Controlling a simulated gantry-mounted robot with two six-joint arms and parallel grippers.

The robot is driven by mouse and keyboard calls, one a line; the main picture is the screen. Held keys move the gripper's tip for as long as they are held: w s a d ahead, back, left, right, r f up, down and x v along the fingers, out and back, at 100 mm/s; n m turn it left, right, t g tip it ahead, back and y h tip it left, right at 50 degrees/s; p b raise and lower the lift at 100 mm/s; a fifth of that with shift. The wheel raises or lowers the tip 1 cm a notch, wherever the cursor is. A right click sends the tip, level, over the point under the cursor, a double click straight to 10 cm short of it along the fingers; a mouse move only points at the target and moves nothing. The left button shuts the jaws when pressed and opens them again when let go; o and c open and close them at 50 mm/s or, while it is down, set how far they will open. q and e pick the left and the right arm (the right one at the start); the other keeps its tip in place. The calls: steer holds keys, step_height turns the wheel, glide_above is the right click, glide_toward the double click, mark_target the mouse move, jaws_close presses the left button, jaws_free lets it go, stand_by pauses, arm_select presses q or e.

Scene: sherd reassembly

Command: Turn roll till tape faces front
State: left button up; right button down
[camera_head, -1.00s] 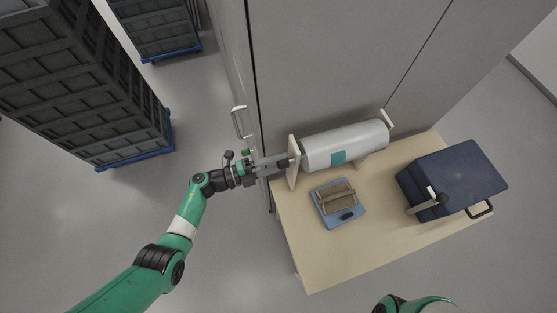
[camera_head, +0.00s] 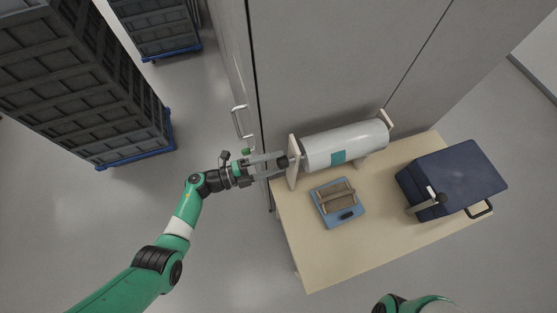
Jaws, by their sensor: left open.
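A white roll (camera_head: 352,141) lies across a wooden stand (camera_head: 292,170) at the back of the table. A teal piece of tape (camera_head: 338,157) shows on its front side, left of the middle. A dark knob (camera_head: 283,161) sticks out at the roll's left end, outside the stand's left upright. My left gripper (camera_head: 277,162) is open at that end, with its fingers on either side of the knob; I cannot tell whether they touch it. My right gripper is not in view; only a bit of my right arm shows at the bottom edge.
A blue tray (camera_head: 348,215) holding a brown piece sits in front of the roll. A dark blue box (camera_head: 455,178) with handles stands at the right of the wooden table (camera_head: 330,268). A grey cabinet wall (camera_head: 330,70) is right behind. Crate stacks (camera_head: 85,90) stand at left.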

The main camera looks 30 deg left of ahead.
arm_select(q)
steer(key=v, duration=1)
steer(key=shift+s+p, duration=0.15)
steer(key=shift+p, duration=0.2)
